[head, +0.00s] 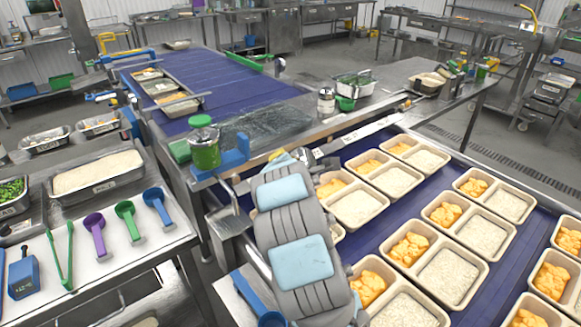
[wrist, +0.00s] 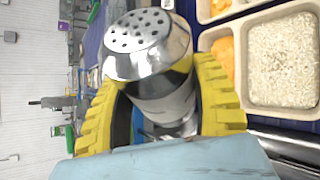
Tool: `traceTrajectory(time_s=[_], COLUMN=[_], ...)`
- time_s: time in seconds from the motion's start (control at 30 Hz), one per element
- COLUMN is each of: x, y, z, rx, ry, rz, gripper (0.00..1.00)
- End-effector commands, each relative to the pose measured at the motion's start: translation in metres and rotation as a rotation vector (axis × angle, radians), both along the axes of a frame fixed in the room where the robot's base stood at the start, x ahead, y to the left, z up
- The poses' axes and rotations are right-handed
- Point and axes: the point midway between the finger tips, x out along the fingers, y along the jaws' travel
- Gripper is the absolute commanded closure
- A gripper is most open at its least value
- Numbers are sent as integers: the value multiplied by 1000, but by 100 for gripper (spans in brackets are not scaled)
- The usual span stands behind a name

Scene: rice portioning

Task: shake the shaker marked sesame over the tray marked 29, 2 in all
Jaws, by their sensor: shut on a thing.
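My gripper (wrist: 155,85) is shut on a shaker (wrist: 148,42) with a shiny, perforated metal top and a clear body. Its yellow fingers press on both sides of the body. Its label cannot be read, so I cannot tell whether it says sesame. Two-compartment trays (head: 383,247) with orange pieces and white rice stand in rows on the blue belt. One tray (wrist: 248,50) shows beside the shaker in the wrist view. No number 29 can be read on any tray.
Another metal-topped shaker (head: 326,100) and a green-lidded jar (head: 204,148) stand beyond the trays. A pan of rice (head: 98,184) and coloured scoops (head: 128,218) are on the left table. The far blue belt (head: 232,82) is largely clear.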

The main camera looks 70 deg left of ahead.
Motion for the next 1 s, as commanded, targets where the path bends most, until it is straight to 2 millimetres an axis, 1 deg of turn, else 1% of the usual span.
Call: traceTrajectory(time_s=[0.03,0.3,1.0], x=[-1,-1,-1], y=[0,1,0], z=[3,7,14], rx=[-14,-95,-292], ry=[-27,-182,-543], rz=[0,1,2], gripper=[80,80,80])
